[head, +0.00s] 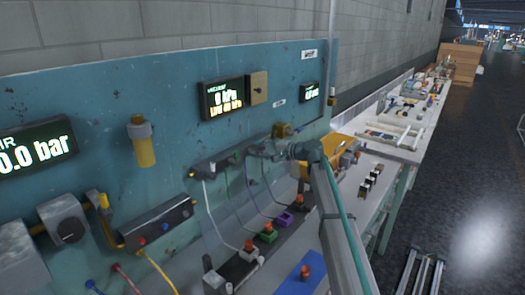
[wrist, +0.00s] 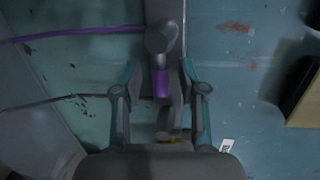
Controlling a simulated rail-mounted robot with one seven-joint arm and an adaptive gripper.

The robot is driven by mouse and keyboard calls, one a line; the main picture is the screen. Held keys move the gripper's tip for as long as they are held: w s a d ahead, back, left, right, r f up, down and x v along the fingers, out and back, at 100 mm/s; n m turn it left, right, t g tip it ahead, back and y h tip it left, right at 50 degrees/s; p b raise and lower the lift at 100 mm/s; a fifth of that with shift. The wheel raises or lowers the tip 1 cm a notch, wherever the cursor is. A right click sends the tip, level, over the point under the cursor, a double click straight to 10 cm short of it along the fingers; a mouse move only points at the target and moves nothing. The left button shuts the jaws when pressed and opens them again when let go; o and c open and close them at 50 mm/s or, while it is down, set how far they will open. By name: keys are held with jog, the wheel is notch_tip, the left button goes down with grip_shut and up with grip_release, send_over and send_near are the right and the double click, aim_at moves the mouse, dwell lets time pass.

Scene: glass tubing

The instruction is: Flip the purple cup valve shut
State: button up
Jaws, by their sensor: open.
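In the wrist view, a valve lever with a purple band (wrist: 161,84) and a rounded grey end (wrist: 162,40) stands between the fingers of my gripper (wrist: 160,68). The fingers are open, one on each side, with some room around the purple band; I cannot tell whether either touches. In the head view, my gripper (head: 268,151) is at the right end of the dark valve manifold (head: 214,165) on the blue panel, and it largely hides the purple valve. A purple cup (head: 284,219) sits below on the bench, with a thin purple line running up towards the manifold.
A green lever and cup (head: 267,233) and a white cup (head: 248,251) are left of the purple line. A brass fitting (head: 283,131) is close above my gripper. In the wrist view, a dark box (wrist: 302,88) juts out at right, and purple tubing (wrist: 75,33) crosses at upper left.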

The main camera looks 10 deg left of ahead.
jog(key=v, duration=1.2)
